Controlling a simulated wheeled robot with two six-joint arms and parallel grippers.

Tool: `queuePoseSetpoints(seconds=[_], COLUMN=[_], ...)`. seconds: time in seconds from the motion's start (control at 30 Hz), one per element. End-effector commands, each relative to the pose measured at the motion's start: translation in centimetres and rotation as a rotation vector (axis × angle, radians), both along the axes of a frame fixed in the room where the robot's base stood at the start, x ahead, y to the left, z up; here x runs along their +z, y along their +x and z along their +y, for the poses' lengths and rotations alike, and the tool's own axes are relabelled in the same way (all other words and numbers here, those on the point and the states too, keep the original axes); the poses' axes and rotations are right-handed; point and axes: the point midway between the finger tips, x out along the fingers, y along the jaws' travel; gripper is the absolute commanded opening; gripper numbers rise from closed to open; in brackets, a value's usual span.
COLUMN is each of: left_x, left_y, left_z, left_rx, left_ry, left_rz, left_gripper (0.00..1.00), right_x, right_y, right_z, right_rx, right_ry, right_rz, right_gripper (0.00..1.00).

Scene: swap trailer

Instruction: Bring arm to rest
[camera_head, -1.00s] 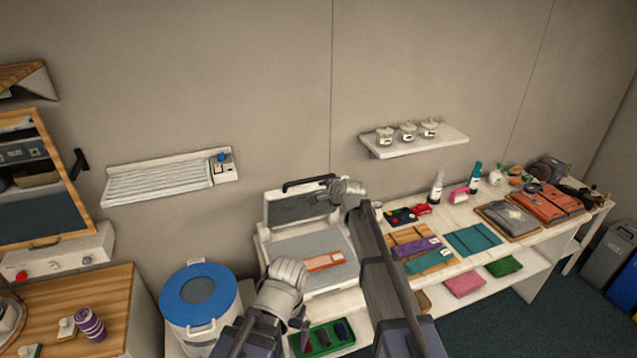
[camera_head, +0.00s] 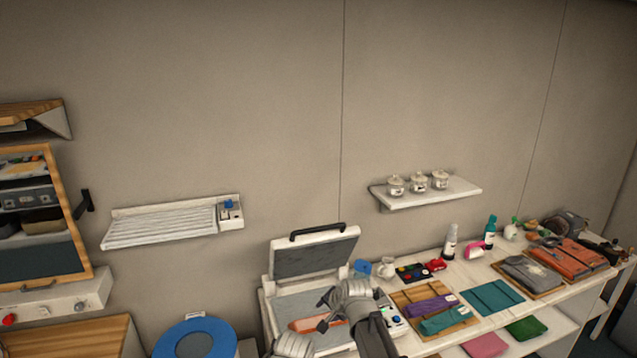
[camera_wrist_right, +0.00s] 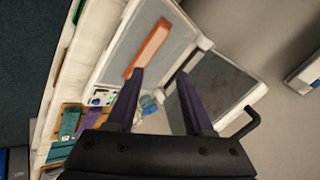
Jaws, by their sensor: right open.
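My right gripper (camera_head: 324,310) is in front of the opened white press (camera_head: 315,240), over its grey lower plate. In the right wrist view, its two dark fingers (camera_wrist_right: 158,92) stand apart with nothing held between them. An orange strip (camera_head: 304,324) lies on the press's lower plate; it also shows in the right wrist view (camera_wrist_right: 148,48), beyond one fingertip. The press lid stands raised, its black handle (camera_head: 317,231) at the top. Of my left arm, only a pale wrist part shows at the bottom edge; its fingers are hidden.
The bench right of the press holds folded cloths (camera_head: 450,318), bottles (camera_head: 451,242) and wooden boards. A wall shelf (camera_head: 428,195) carries jars. A slatted wall rack (camera_head: 165,226) and a blue-lidded bin (camera_head: 195,340) are at left. The wall above is bare.

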Motion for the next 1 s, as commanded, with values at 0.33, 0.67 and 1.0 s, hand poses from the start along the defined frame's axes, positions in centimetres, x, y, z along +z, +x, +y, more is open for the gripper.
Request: queuePoseSetpoints(seconds=[0.33, 0.67, 1.0], left_x=[-12.4, -16.2, -16.1], left_y=[0.1, 0.1, 0.1], left_z=[0.0, 0.0, 0.0], left_rx=[-0.019, -0.029, -0.029], left_ry=[0.001, 0.002, 0.002], left_rz=[-0.002, -0.002, -0.001], left_gripper=[1.00, 1.00, 1.00], right_x=[-16.5, -20.4, -20.3], right_y=[-19.1, -27.0, -27.3], right_z=[-0.3, -2.3, -2.5], right_rx=[0.660, 0.979, 0.996], right_ry=[-0.468, -0.623, -0.629], right_rz=[0.301, 0.466, 0.475], right_gripper=[0.52, 0.52, 0.52])
